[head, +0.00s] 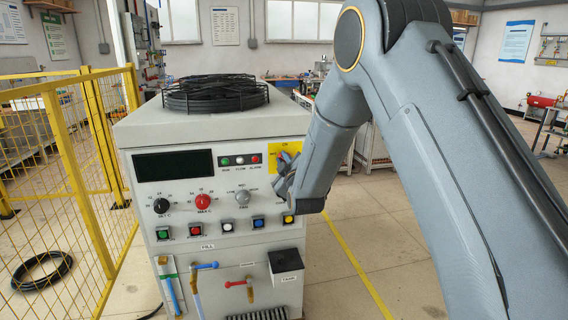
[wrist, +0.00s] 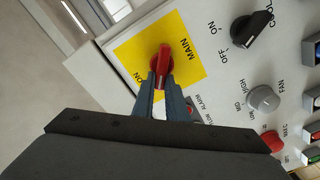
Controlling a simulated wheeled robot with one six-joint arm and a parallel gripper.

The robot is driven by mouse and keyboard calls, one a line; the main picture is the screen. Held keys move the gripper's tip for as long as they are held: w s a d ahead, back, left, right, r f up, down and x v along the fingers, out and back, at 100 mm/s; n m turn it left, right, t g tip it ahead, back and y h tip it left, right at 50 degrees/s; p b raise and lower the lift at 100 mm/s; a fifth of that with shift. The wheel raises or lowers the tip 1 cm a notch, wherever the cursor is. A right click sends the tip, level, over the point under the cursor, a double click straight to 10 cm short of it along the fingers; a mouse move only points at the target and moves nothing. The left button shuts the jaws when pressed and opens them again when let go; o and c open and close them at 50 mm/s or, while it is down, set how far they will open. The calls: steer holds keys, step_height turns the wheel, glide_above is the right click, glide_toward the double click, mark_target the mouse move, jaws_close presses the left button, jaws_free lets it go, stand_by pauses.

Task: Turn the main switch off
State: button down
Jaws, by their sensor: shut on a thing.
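The main switch is a red handle (wrist: 164,58) on a yellow plate (wrist: 190,70) marked MAIN and ON in the wrist view. My gripper (wrist: 159,84) is shut on the near end of the red handle, with one finger on each side. In the head view the yellow plate (head: 272,158) shows at the right of the machine's front panel. My gripper (head: 284,168) reaches it from the right and covers most of the switch. The plate's lower part is hidden behind the fingers in the wrist view.
Beside the plate are a black OFF/ON knob (wrist: 252,32) and a grey fan knob (wrist: 263,99). The panel also has a red knob (head: 203,202) and several push buttons. A yellow mesh fence (head: 85,130) stands left. Floor right of the machine is open.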

steer(key=shift+a+n, duration=0.1)
steer(key=shift+n, duration=0.5)
steer(key=shift+n+b, duration=0.3)
steer(key=shift+b, duration=0.05)
steer(key=c, duration=1.8)
jaws_free()
steer(key=shift+o, duration=0.2)
steer(key=shift+f, duration=0.15)
steer(key=b+v, duration=0.1)
steer(key=v, duration=0.6)
steer(key=shift+s, duration=0.4)
